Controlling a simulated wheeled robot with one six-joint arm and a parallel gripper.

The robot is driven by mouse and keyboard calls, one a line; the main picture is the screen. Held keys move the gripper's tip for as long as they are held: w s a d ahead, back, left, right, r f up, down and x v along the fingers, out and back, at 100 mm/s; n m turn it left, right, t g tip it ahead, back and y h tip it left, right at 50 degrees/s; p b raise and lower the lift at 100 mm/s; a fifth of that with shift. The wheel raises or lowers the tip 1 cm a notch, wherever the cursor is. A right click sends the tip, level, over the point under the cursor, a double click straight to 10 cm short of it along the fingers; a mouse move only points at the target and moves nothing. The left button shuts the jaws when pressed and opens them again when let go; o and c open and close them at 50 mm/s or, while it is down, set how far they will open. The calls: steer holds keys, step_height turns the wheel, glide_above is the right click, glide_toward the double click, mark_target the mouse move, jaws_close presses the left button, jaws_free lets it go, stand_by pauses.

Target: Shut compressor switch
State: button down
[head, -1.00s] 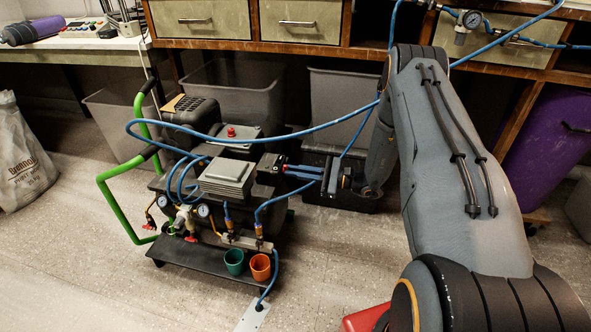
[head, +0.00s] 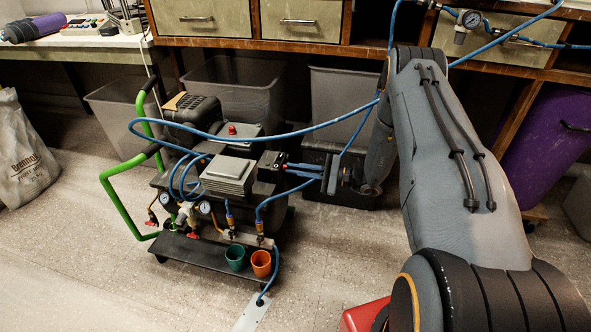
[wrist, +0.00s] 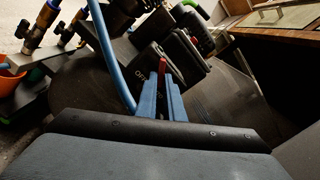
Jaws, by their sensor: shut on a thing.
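The compressor (head: 232,178) stands on a dark wheeled cart with a green handle. Its switch box is the black box (head: 271,163) at the right end, which also shows in the wrist view (wrist: 150,62) with white lettering, partly hidden. A small red switch lever (wrist: 163,64) sticks out beside that lettering. My gripper (head: 290,168) reaches it from the right. In the wrist view, its two blue fingers (wrist: 162,78) are closed together on the red lever. The fingers hide the lever's lower part, and its exact position is unclear.
A green cup (head: 235,257) and an orange cup (head: 261,263) sit at the cart's front. Grey bins (head: 232,92) stand behind, under the bench. The floor at front left is clear.

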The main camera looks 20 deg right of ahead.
steer(key=c, duration=1.9)
jaws_free()
steer(key=shift+o, duration=0.2)
steer(key=p+v, duration=0.1)
steer(key=v, duration=0.7)
steer(key=shift+p, duration=0.3)
